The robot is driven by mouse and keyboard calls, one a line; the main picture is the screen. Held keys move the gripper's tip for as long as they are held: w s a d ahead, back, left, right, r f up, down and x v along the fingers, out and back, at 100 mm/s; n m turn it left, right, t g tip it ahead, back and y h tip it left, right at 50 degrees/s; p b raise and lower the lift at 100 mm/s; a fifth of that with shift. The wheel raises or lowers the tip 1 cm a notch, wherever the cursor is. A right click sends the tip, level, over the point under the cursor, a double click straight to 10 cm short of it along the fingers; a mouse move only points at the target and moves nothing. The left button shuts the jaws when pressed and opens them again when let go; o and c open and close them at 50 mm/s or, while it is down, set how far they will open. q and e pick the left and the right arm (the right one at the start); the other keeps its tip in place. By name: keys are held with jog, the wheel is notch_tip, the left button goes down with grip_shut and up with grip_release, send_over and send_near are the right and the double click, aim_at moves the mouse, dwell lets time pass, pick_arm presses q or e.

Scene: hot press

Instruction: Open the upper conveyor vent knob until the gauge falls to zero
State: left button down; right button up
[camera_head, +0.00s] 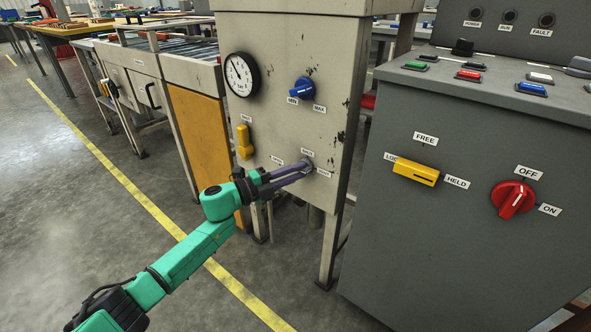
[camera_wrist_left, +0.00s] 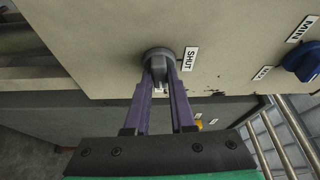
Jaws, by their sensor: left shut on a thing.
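The pressure gauge (camera_head: 241,75) is a round white dial with a black rim, high on the left of the worn beige machine panel. Its needle seems to lean to the upper left; the numbers are too small to read. A grey vent knob (camera_head: 308,164) sits low on the same panel with small labels around it. In the left wrist view the knob (camera_wrist_left: 158,64) is between my purple fingers, beside a SHUT label. My left gripper (camera_head: 305,169) is shut on this knob, and the fingers hide part of it. My right gripper is not in view.
A blue MIN/MAX knob (camera_head: 302,88) is above the grey knob, and a yellow handle (camera_head: 244,141) is to its left. A grey console (camera_head: 470,230) with a yellow selector (camera_head: 416,171) and red OFF/ON knob (camera_head: 513,199) stands at right. Open floor lies at left.

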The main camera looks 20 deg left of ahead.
pick_arm(q)
jog(key=shift+f+m, duration=0.1)
jog(key=shift+m, duration=0.5)
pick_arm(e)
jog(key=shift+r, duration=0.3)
pick_arm(q)
jog(key=c, duration=0.8)
grip_release()
jog(key=shift+o, duration=0.2)
jog(key=p+v, duration=0.3)
jog(key=v, duration=1.1)
jog(key=shift+s+a+r, duration=0.25)
jog(key=shift+r, duration=0.1)
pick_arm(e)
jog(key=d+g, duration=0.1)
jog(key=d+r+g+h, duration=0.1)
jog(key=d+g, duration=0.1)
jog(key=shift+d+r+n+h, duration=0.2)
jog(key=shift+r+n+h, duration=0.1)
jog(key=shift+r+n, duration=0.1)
